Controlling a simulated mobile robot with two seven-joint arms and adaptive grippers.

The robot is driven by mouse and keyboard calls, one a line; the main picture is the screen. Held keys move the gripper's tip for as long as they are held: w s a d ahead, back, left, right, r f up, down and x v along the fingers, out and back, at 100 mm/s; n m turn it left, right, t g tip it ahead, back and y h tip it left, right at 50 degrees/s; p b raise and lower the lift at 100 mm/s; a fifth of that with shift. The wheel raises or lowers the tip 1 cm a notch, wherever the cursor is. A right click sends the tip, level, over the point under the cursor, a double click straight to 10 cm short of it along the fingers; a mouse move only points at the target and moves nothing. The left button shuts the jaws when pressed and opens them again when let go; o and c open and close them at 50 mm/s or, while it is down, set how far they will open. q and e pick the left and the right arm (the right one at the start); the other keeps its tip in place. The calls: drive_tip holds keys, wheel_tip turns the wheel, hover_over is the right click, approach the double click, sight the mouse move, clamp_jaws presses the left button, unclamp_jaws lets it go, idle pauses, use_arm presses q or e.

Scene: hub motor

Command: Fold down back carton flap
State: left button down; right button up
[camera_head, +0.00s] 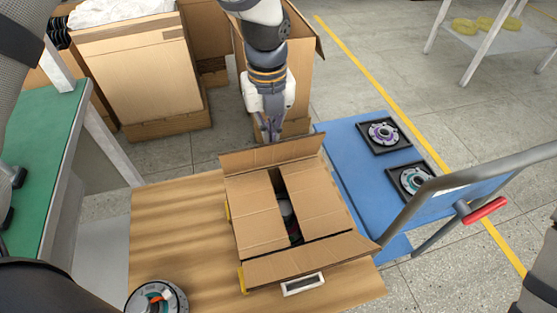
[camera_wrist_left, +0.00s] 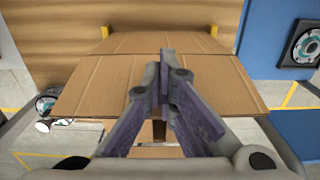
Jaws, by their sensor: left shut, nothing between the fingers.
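The open cardboard carton (camera_head: 262,222) sits on the wooden table. Its left and right flaps are folded inward, with a gap between them showing a dark part inside. The back flap (camera_head: 255,155) stands raised along the far edge. The front flap (camera_head: 305,262) slopes outward at the near edge. My left gripper (camera_head: 271,137) is shut and empty, pointing down just behind the back flap; I cannot tell whether it touches. In the left wrist view the shut fingers (camera_wrist_left: 166,62) show in front of brown cardboard panels (camera_wrist_left: 100,90). My right gripper is out of view.
A blue cart (camera_head: 345,150) with black trays holding round parts (camera_head: 384,134) stands to the right, its handle (camera_head: 470,170) rising nearby. A round hub part (camera_head: 157,298) lies at the table's near left. Large cartons (camera_head: 145,75) stand behind. The table's left side is clear.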

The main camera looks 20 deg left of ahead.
use_arm(q)
drive_tip(key=s+d, duration=0.4)
drive_tip(key=s, duration=0.2)
drive_tip(key=shift+d, duration=0.25)
drive_tip(key=shift+f, duration=0.1)
wheel_tip(320, 180, down, 6)
drive_tip(key=shift+r+b, duration=0.2)
drive_tip(key=shift+b, duration=0.35)
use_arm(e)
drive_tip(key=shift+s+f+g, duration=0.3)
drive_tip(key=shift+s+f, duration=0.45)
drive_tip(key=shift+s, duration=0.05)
use_arm(q)
drive_tip(key=shift+r, duration=0.1)
wheel_tip(320, 180, up, 9)
drive_tip(key=shift+f+p, duration=0.1)
drive_tip(key=shift+p, duration=0.45)
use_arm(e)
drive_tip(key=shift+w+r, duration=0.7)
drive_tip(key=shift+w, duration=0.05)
